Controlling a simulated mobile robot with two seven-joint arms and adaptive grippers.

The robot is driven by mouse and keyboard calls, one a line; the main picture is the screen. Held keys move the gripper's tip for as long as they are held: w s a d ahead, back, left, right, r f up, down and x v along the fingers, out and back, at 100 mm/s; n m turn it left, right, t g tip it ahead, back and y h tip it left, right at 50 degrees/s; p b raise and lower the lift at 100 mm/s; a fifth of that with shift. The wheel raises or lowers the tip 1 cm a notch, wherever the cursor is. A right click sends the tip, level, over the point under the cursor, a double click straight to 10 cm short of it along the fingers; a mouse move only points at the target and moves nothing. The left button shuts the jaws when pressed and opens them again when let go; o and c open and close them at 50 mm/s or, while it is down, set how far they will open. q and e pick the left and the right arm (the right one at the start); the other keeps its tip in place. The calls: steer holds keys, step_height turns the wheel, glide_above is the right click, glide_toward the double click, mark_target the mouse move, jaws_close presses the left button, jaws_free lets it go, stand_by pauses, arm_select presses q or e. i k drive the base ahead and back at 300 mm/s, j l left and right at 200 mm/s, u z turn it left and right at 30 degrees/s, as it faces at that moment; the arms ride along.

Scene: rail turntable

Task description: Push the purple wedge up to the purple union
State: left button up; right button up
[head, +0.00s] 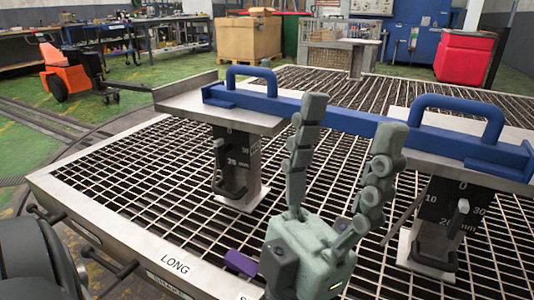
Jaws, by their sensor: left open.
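A small purple piece (240,263) lies by the front rim of the grated table, just left of my left gripper's body, which may hide part of it. I cannot tell for sure whether it is the wedge or the union, and no second purple piece shows. My left gripper (352,118) is open and empty, its two grey fingers pointing up and away over the grating, in front of the blue bar in the picture. My right gripper is not in view.
A blue bar (350,120) with two loop handles rests across two metal stands marked with millimetre scales, on the grated table (120,180). The front rim reads LONG. Levers stick out at front left. Open grating lies between the stands.

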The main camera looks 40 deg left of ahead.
mark_target(235, 260)
steer(key=u, duration=1.4)
steer(key=k, duration=0.05)
